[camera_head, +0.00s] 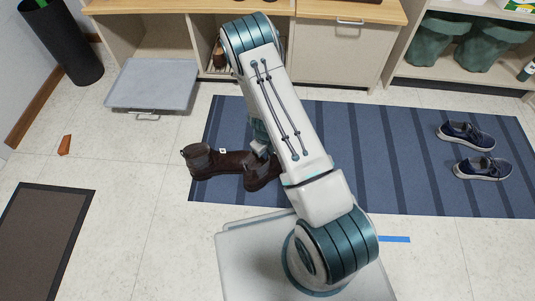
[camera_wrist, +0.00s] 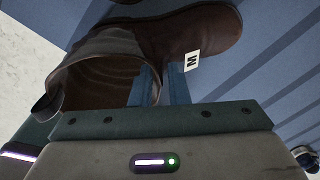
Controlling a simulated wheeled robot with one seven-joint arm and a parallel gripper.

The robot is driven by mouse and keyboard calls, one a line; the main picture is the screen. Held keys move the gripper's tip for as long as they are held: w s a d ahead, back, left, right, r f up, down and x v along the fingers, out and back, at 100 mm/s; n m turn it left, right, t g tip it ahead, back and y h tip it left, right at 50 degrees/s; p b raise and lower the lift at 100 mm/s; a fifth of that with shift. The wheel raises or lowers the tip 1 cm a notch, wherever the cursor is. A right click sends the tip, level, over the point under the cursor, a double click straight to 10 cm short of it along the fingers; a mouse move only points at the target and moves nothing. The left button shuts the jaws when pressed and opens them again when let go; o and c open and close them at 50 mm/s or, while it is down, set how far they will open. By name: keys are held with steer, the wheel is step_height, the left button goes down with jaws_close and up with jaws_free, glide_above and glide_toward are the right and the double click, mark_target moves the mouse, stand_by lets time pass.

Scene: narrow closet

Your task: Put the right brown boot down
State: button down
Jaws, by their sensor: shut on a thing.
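Two dark brown boots show close together at the left edge of the blue striped mat (camera_head: 350,150) in the head view. One boot (camera_head: 200,158) lies at the left with its opening showing; the other boot (camera_head: 262,178) is at the right, partly under my arm. In the wrist view my gripper (camera_wrist: 158,80) is shut on a brown boot (camera_wrist: 205,32) near its opening, beside a white tag marked M. That boot's opening faces lower left and its toe upper right. Whether the held boot touches the mat is unclear.
Navy sneakers (camera_head: 474,151) stand at the mat's right. A grey tray (camera_head: 152,84) lies by the open cabinet, and a dark doormat (camera_head: 40,240) is at lower left. An orange-brown wedge (camera_head: 65,145) lies on the floor. The mat's middle is clear.

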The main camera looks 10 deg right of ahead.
steer(key=shift+w, duration=0.1)
steer(key=c, duration=1.4)
jaws_free()
steer(key=shift+d+f, duration=0.1)
steer(key=shift+f, duration=0.05)
steer(key=s+a+r+n+y+p, duration=0.1)
steer(key=s+a+r+n+p, duration=0.15)
steer(key=r+n, duration=0.95)
steer(key=s+a+r+n+y+p, duration=0.2)
steer(key=s+r+n+p, duration=0.15)
steer(key=r, duration=1.95)
steer(key=s+d+r+n, duration=0.1)
steer(key=s+r+n, duration=0.3)
steer(key=n, duration=0.1)
steer(key=s+d+r+n+h, duration=0.1)
steer(key=s+d+r+n, duration=0.1)
steer(key=s+r+n, duration=0.2)
steer(key=s+d+r+n+t+h, duration=0.1)
steer(key=s+d+r+n, duration=0.1)
steer(key=s+r+n, duration=0.3)
steer(key=shift+s+n, duration=0.35)
steer(key=shift+s, duration=0.3)
